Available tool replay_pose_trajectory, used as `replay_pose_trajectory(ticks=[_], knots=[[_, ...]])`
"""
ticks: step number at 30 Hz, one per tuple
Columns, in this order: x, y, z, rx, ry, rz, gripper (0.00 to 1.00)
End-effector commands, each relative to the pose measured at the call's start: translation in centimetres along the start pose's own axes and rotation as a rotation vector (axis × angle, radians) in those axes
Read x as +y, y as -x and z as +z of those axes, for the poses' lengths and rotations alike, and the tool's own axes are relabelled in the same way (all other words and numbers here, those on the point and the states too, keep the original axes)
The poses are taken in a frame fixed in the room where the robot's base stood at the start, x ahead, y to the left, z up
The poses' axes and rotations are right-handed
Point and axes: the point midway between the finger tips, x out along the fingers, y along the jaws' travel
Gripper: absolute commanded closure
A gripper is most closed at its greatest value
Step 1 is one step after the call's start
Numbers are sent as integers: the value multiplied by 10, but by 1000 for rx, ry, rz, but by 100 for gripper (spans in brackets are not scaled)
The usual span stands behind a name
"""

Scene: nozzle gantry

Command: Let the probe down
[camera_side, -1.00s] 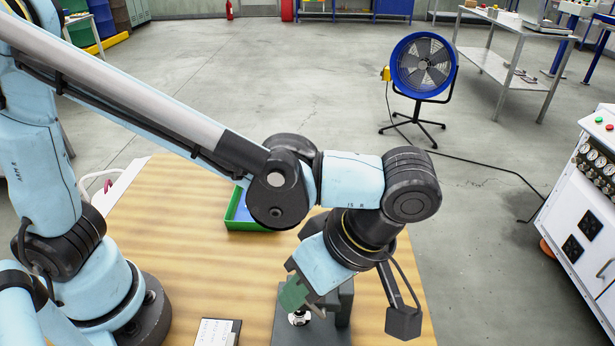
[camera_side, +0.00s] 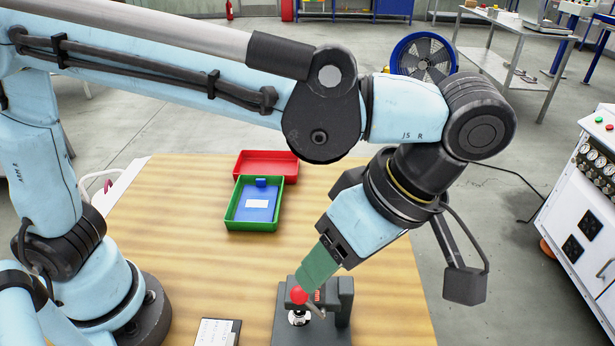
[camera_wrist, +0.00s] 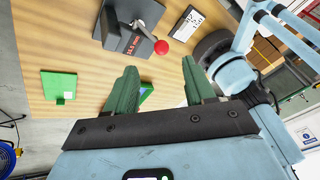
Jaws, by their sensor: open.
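A dark grey bench fixture (camera_side: 343,300) stands on the wooden table at the front; it also shows in the wrist view (camera_wrist: 118,15). A lever with a red ball knob (camera_side: 298,295) sticks out from it; the knob also shows in the wrist view (camera_wrist: 161,47). A small silver and white part (camera_side: 299,318), perhaps the probe, sits below the knob. My gripper (camera_side: 308,280), with green fingers, is just above the knob in the side view. In the wrist view its fingers (camera_wrist: 159,68) are spread, with the knob past the tips. I cannot tell whether they touch it.
A green tray (camera_side: 233,224) with a blue piece and a red tray (camera_side: 240,160) lie farther back on the table. A labelled card (camera_side: 217,332) lies left of the fixture. A green block or plate (camera_wrist: 58,86) lies at the left in the wrist view. The left-middle tabletop is clear.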

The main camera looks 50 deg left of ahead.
Motion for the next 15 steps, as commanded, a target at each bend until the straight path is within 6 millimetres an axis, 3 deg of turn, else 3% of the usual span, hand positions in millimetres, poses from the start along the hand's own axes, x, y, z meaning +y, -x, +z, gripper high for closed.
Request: replay_pose_trajectory(ticks=[6,15], knots=[[0,32,0,-1,-1,0,46],[0,48,0,-1,-1,0,46]])
